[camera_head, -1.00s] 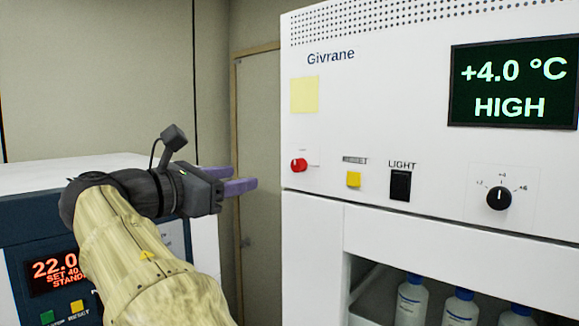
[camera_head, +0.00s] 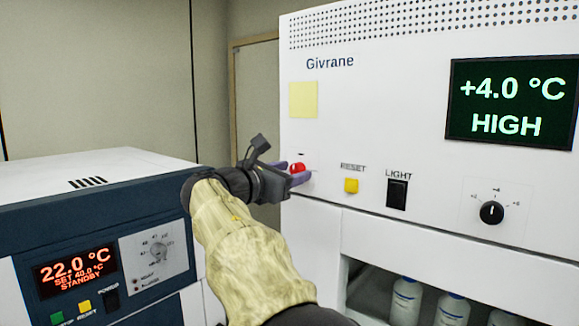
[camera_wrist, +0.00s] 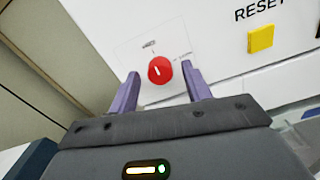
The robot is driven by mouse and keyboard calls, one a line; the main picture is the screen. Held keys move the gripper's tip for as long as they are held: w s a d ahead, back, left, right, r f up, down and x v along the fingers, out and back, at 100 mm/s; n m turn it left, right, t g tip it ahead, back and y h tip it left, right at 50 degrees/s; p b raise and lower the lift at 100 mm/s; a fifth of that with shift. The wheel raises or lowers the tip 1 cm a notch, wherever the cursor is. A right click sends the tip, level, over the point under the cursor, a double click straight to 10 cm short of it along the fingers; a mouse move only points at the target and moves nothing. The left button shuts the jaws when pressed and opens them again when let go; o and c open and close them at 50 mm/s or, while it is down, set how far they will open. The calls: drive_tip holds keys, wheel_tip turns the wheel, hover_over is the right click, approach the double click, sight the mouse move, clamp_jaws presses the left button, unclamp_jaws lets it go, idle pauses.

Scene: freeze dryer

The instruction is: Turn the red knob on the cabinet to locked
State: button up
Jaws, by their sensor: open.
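The red knob (camera_head: 298,167) is on the white cabinet's (camera_head: 400,150) front panel, near its left edge. In the wrist view the round red knob (camera_wrist: 160,70) carries a white line that runs nearly upright, tilted slightly left at the top. Small labels sit above it and to its right, too blurred to read fully. My gripper (camera_head: 300,178) is open at the panel, its purple fingers by the knob. In the wrist view my gripper (camera_wrist: 163,90) has one finger on each side of the knob, with gaps showing. I cannot tell whether the tips touch the panel.
A yellow reset button (camera_head: 351,185), a black light switch (camera_head: 397,194) and a black dial (camera_head: 491,212) lie right of the knob. A second machine (camera_head: 100,220) stands at left. White bottles (camera_head: 406,300) stand in the cabinet's lower opening.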

drive_tip(key=c, duration=1)
